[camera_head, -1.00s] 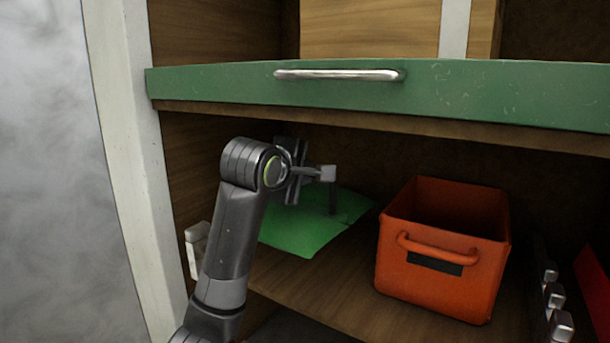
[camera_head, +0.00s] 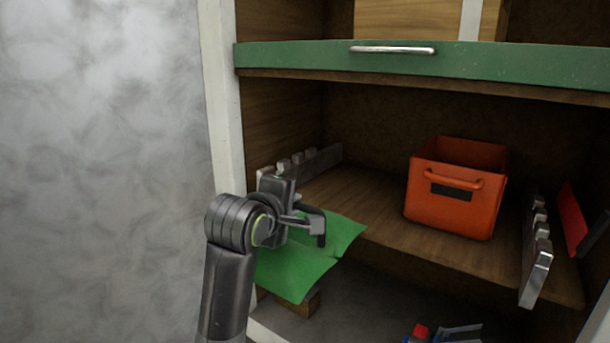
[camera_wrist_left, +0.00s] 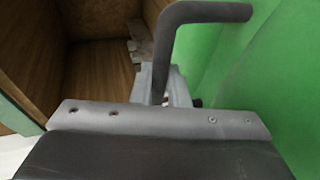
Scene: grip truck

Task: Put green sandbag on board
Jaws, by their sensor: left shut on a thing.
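The green sandbag (camera_head: 296,272) is a flat green sheet-like bag with a pinched fold. My left gripper (camera_head: 318,236) is shut on the green sandbag and holds it at the front left edge of the wooden shelf. The bag hangs partly past that edge, over the lower space. In the left wrist view the bag (camera_wrist_left: 220,60) fills the right side, beside a dark bent finger. How the fingertips meet the bag is hidden there. Nothing clearly shows as a separate board. My right gripper is not in view.
An orange crate (camera_head: 453,205) stands on the wooden shelf (camera_head: 365,207). Notched metal strips stand at the left (camera_head: 310,160) and right (camera_head: 537,255) of the shelf. A green beam with a handle (camera_head: 392,50) crosses above. A small red and blue object (camera_head: 420,332) lies below.

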